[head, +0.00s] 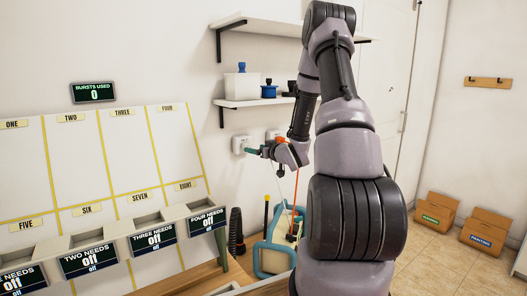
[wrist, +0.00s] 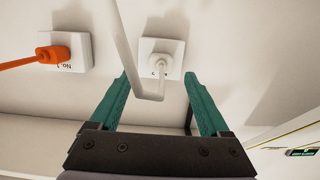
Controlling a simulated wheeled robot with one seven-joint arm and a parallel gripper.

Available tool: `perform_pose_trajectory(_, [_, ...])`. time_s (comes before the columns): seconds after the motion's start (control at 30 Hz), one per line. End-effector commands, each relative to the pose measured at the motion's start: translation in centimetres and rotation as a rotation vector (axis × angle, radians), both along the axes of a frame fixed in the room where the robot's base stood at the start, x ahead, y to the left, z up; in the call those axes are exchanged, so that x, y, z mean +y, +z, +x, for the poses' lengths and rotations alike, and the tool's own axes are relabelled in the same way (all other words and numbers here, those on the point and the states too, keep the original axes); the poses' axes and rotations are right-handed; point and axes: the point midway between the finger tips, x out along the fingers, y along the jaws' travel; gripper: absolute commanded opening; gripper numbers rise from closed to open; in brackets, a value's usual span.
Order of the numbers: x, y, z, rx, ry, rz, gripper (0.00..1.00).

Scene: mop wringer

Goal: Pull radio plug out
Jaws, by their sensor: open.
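In the wrist view a white plug (wrist: 160,65) with a thick white cord (wrist: 128,55) sits in a white wall socket (wrist: 148,46). An orange plug (wrist: 52,52) sits in a second socket (wrist: 80,50) to the left. No radio shows, so I cannot tell by sight which plug is the radio's. My gripper (wrist: 157,78) is open, its green fingers on either side of the white plug and cord, holding nothing. In the head view my gripper (head: 250,151) is at the left socket (head: 239,144); the orange plug (head: 281,140) shows just behind it.
The orange cord (head: 302,180) hangs toward a teal-rimmed container (head: 270,258). Wall shelves (head: 255,102) are above the sockets. A sorting board (head: 75,150) with small screens stands left. Cardboard boxes (head: 436,211) sit on the floor right.

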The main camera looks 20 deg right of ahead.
Motion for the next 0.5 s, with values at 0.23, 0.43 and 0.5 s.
perform_pose_trajectory(0.23, [0.8, -0.6, 4.0, 0.0, 0.001, -0.001, 0.8])
perform_pose_trajectory(0.43, [1.1, -0.8, 5.4, 0.0, 0.0, -0.001, 0.8])
perform_pose_trajectory(0.5, [1.1, -0.8, 5.6, 0.0, 0.0, -0.001, 0.8])
